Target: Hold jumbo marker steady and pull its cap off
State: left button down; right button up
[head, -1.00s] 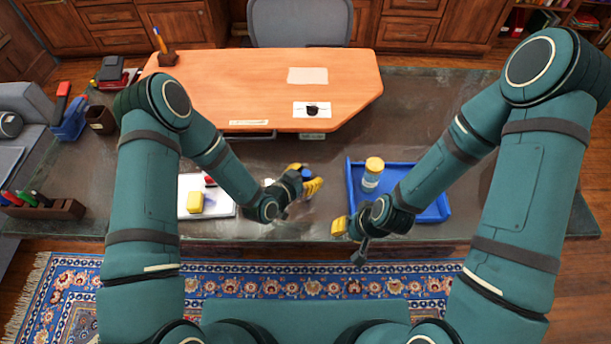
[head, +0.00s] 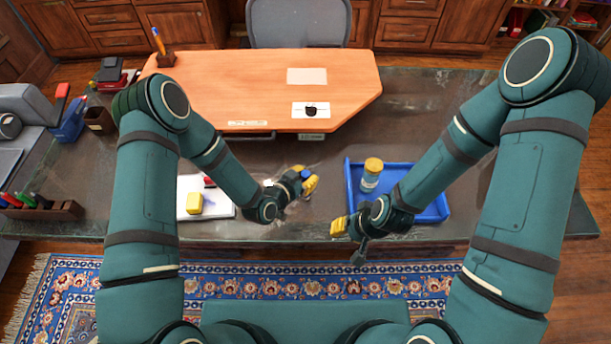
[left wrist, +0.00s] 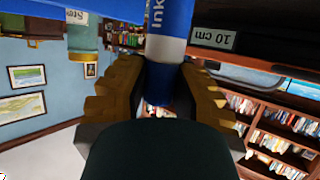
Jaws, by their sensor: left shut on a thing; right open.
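In the head view my left gripper (head: 304,181) is over the front of the dark counter, and only a small blue bit of the marker (head: 305,174) shows between the fingers. I cannot make out the cap's edge. My right gripper (head: 341,227) is open and empty at the counter's front edge, to the right, apart from the marker.
A blue tray (head: 432,214) lies under my right forearm, with a yellow-lidded jar (head: 371,175) standing in it. A white pad (head: 222,211) with a yellow block (head: 194,203) lies left. A pen rack (head: 45,211) stands far left. An orange desk top (head: 240,90) is behind.

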pick_arm(q)
jog(key=c, duration=0.8)
grip_release()
jog(key=shift+a, duration=0.1)
jog(key=v, duration=1.2)
